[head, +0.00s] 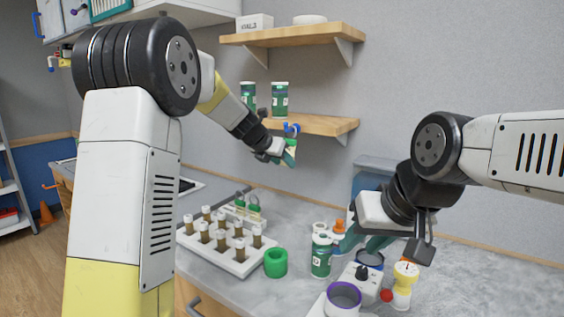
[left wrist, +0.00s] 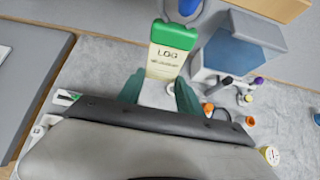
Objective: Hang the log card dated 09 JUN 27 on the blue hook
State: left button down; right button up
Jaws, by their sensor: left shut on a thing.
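The log card (left wrist: 165,62) has a green top band and a cream face reading "LOG"; the smaller line below is too blurred to read. My left gripper (left wrist: 158,92) is shut on its lower part and holds it raised. The blue hook (head: 291,129) is at the lower shelf's front edge, and part of it shows just beyond the card's green top in the left wrist view (left wrist: 183,8). I cannot tell whether card and hook touch. In the head view the card (head: 291,150) is just below the hook. My right gripper (head: 368,244) looks open, low over the right counter items.
The lower shelf (head: 325,125) carries two green jars. Below stand a white rack (head: 240,266) of brown-filled vials, a green ring (head: 276,263), a green-labelled jar (head: 321,257) and a purple-rimmed cup (head: 343,298). A blue-fronted box (left wrist: 240,50) is right of the card.

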pick_arm(q)
jog(key=c, duration=0.7)
grip_release()
jog(key=s+a+r+m, duration=0.3)
jog(key=s+a+m, duration=0.1)
jog(key=s, duration=0.4)
jog(key=s+a+r+m, duration=0.3)
jog(key=s+a+m, duration=0.1)
jog(key=s, duration=0.3)
jog(key=s+a+f+m+g+y, duration=0.1)
jog(key=s+a+f+m, duration=0.2)
jog(key=s+m, duration=0.8)
jog(key=s+a+f+m+g+y, duration=0.1)
jog(key=s+f+m, duration=0.4)
jog(key=s+m, duration=0.5)
jog(key=shift+s+a+f+m+y, duration=0.15)
jog(key=shift+s+a+m+y, duration=0.45)
jog(key=shift+s+a, duration=1.05)
jog(key=shift+s+d, duration=0.25)
jog(key=shift+d, duration=0.1)
